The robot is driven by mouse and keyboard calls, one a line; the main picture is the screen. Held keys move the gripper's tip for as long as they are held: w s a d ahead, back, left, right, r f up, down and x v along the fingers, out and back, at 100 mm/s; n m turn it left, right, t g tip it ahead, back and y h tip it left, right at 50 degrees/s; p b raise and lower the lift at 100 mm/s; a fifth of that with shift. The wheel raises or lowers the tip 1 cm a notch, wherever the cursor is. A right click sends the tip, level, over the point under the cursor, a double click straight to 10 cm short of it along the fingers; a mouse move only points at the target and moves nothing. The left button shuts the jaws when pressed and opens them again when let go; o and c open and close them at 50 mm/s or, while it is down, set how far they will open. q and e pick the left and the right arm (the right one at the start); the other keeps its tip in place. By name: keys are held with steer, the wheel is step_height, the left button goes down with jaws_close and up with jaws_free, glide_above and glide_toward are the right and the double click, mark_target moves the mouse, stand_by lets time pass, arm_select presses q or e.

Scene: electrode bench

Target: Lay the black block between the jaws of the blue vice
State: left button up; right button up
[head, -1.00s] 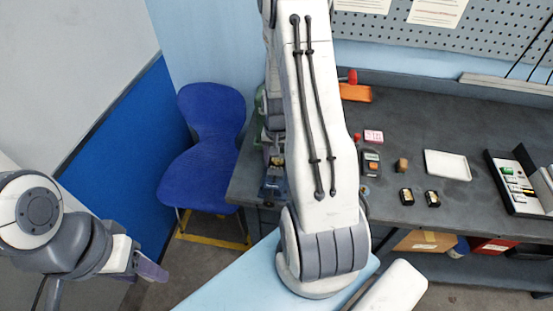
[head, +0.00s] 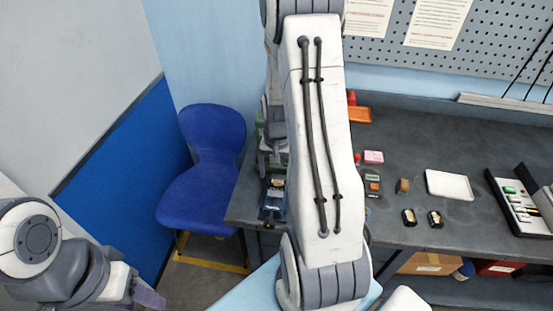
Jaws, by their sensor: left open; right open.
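The blue vice (head: 272,203) stands at the left end of the dark bench, partly hidden by my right arm. My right gripper (head: 270,165) is just behind and above the vice in the picture, with its fingers pointing down; it is open and partly hidden by the arm. I cannot make out a block between the vice's jaws. Two small black pieces with pale tops, one (head: 409,217) and another (head: 434,219), stand near the bench's front edge; I cannot tell if either is the black block. My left gripper (head: 150,298) is open, low at the left, away from the bench.
On the bench are a white tray (head: 450,185), a brown piece (head: 403,186), a dark meter (head: 373,186), a pink box (head: 373,157), an orange item (head: 359,115) and a holder with several small items (head: 515,204). A blue chair (head: 205,180) stands left of the bench.

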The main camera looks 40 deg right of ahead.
mark_target(277, 184)
step_height(277, 184, up, 8)
steer(key=a+r+n, duration=0.2)
steer(key=a+n, duration=0.2)
steer(key=a, duration=0.6)
steer(key=s+a+r+n, duration=0.2)
steer(key=s+a+n, duration=0.4)
steer(key=s+a, duration=0.2)
steer(key=s+a+r+n+y, duration=0.1)
steer(key=s+a+r+n, duration=0.1)
steer(key=s+a+n, duration=0.5)
steer(key=s+a+b, duration=0.1)
steer(key=a, duration=0.5)
steer(key=shift+s+r, duration=0.2)
steer(key=shift+r, duration=0.1)
steer(key=shift+f, duration=0.15)
